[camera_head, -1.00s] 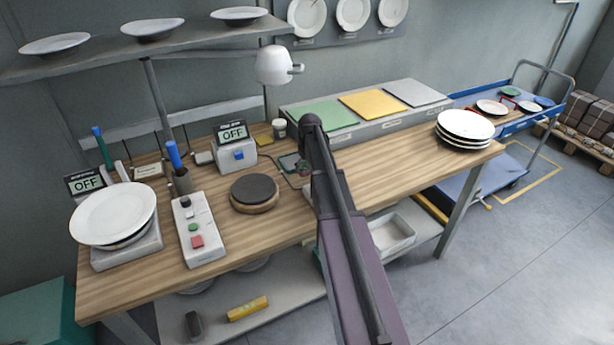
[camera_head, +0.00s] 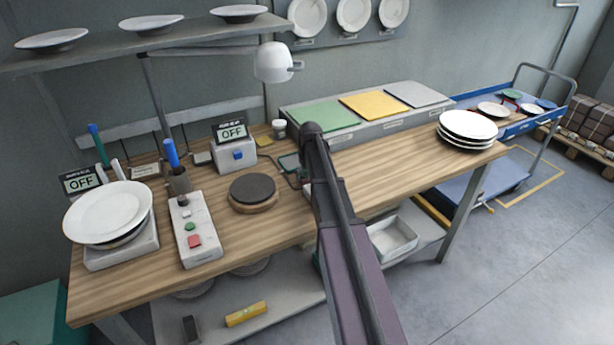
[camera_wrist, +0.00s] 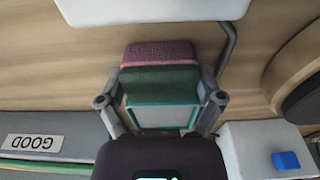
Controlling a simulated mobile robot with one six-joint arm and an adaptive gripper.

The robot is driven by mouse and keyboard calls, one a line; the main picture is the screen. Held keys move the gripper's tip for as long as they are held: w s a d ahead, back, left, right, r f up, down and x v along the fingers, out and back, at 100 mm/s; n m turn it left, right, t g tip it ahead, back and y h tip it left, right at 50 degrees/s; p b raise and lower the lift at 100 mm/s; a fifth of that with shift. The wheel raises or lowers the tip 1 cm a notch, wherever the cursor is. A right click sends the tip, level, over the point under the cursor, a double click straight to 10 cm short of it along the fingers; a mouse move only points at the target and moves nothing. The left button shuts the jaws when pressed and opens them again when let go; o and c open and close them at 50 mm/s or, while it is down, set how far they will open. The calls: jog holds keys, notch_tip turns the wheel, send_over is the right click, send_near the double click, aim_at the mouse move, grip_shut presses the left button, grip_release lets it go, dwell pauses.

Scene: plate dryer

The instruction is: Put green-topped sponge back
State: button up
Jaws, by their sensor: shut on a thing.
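The sponge (camera_wrist: 160,73) is between the fingers of my gripper (camera_wrist: 160,101) in the wrist view. It has a pink-purple layer and a dark green layer. My gripper is shut on it. A pale pad with a teal rim (camera_wrist: 158,117) lies just past the sponge, partly covered by it and by my wrist. A small dark-edged pad, seemingly the same one, shows left of my arm in the head view (camera_head: 290,162). My arm hides the gripper and sponge in the head view. I cannot tell if the sponge touches anything below it.
A box with a blue button (camera_head: 237,154) and a dark round turntable (camera_head: 253,189) stand left of my arm. A long box with coloured tops (camera_head: 350,127) runs along the back. Plates (camera_head: 467,126) are stacked at the right. Bare wood (camera_head: 400,160) lies right of my arm.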

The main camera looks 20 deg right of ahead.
jog(key=shift+f, duration=0.2)
jog(key=o, duration=0.7)
jog(key=shift+o, duration=0.2)
jog(key=shift+r, duration=0.2)
notch_tip(320, 180, up, 12)
jog(key=s+p, duration=0.1)
jog(key=p, duration=1.1)
jog(key=shift+s, duration=0.25)
jog(key=s+a+g, duration=0.1)
jog(key=s+a, duration=2.1)
jog(key=s, duration=0.2)
jog(key=shift+a, duration=0.4)
jog(key=shift+s+f, duration=0.1)
